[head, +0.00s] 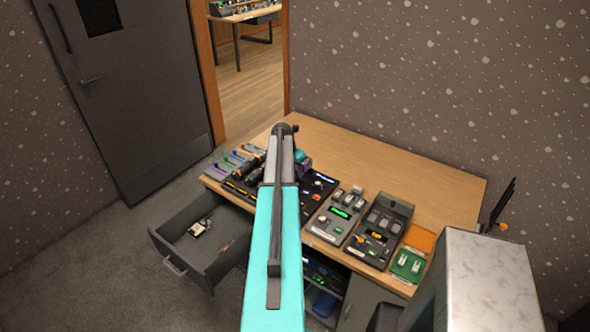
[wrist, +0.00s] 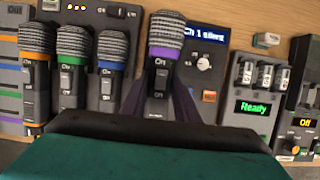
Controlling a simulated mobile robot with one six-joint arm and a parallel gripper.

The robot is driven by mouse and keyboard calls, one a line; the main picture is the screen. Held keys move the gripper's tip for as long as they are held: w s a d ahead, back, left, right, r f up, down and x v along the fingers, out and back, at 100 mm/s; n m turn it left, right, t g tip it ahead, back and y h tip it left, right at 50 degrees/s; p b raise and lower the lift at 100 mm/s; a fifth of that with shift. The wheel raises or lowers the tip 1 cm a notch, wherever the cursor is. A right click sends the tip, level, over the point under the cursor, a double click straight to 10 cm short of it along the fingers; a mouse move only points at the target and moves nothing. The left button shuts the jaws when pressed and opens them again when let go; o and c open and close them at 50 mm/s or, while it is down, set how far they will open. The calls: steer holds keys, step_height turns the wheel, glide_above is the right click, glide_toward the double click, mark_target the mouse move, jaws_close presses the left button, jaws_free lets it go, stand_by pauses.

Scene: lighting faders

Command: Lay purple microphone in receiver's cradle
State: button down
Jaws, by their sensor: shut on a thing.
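The purple microphone (wrist: 163,55), with a grey mesh head and a purple ring, stands out in the middle of the wrist view. My gripper (wrist: 158,105) is shut on its dark handle, with the mesh head pointing away from my wrist. A dark receiver with a lit blue display (wrist: 206,34) reading "Ch 1 silent" and a round knob lies behind and to the right of the microphone. Its cradle is not clearly visible, partly hidden behind the microphone and gripper. In the head view my arm covers much of the microphone and gripper area.
Orange (wrist: 36,65), green (wrist: 74,62) and blue (wrist: 112,60) ringed microphones lie side by side at left. A device with a green "Ready" display (wrist: 252,107) is at right. An open drawer (head: 205,245) juts from the desk (head: 400,180), whose back is clear.

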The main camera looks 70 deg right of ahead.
steer(key=shift+f+b, duration=0.7)
steer(key=shift+f, duration=1.1)
steer(key=shift+f, duration=0.55)
stand_by(0.6)
steer(key=c, duration=1.3)
jaws_free()
steer(key=c, duration=0.4)
steer(key=shift+r, duration=0.1)
steer(key=shift+r+p, duration=1.25)
steer(key=shift+r, duration=1.65)
